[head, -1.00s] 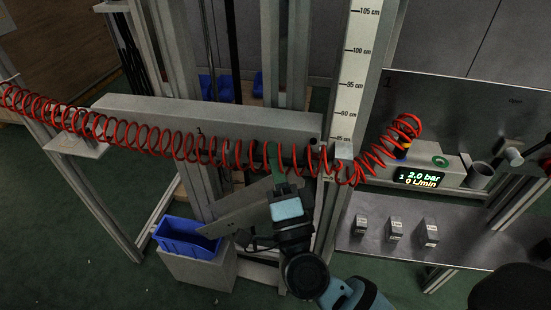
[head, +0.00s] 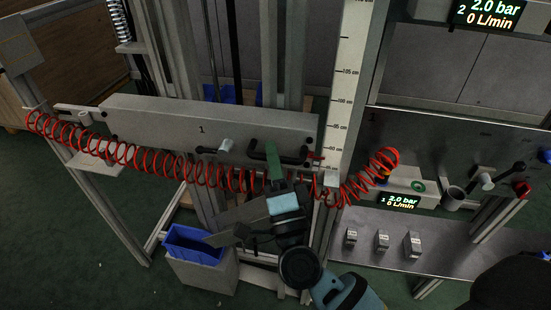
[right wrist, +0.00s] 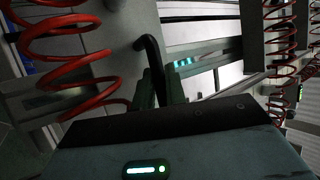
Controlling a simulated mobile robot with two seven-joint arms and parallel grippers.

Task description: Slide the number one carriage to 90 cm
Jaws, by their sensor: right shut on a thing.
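The number one carriage (head: 160,122) is a long grey bar marked 1, lying across the vertical posts. A black handle (head: 292,158) sits at its right end. My right gripper (head: 272,162) is shut on this handle, its green fingers at the handle's left part. In the right wrist view the dark handle (right wrist: 150,55) runs down between the fingers (right wrist: 160,92). The white cm scale (head: 346,90) stands right of the carriage. A small red pointer (head: 316,156) at the bar's right end lies roughly level with the 85 to 90 marks; the exact reading is unclear. My left gripper is out of view.
A red coiled hose (head: 160,163) hangs in front of the carriage's lower edge, close to my right gripper. A black lever (head: 212,150) sits on the carriage front. A blue bin (head: 195,245) stands below left. A shelf (head: 390,252) holds several small blocks at right.

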